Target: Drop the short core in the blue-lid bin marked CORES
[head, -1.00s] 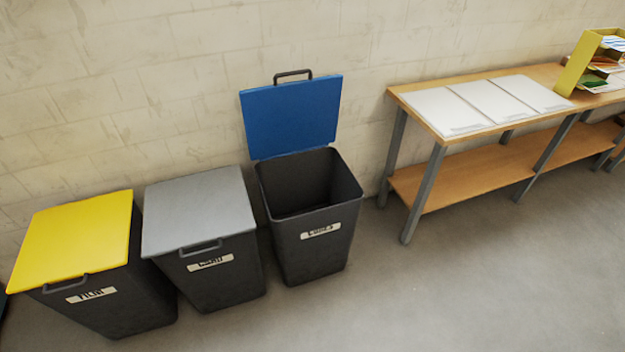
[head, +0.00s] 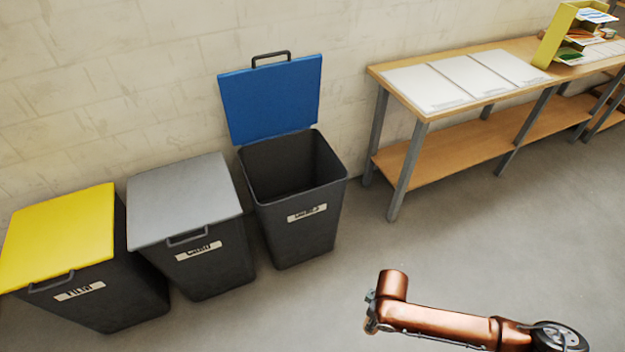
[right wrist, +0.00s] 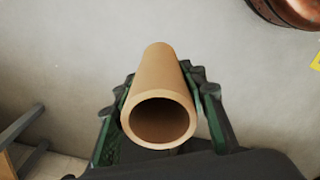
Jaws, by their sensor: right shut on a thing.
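The CORES bin (head: 300,226) is dark grey, and its blue lid (head: 271,97) stands open against the wall. Its opening shows dark and its inside is only partly visible. My right gripper (right wrist: 160,105) is shut on the short core (right wrist: 158,75), a brown cardboard tube seen end-on, with a finger on each side of it. In the head view my right arm comes in at the lower right, in front of the bin and to its right; the core cannot be made out there. My left gripper is not in view.
A grey-lid bin (head: 190,205) and a yellow-lid bin (head: 60,235) stand closed to the left of the open bin. A wooden workbench (head: 385,80) with white sheets (head: 425,88) and a yellow rack (head: 552,40) stands to the right. The floor (head: 420,245) before it is clear.

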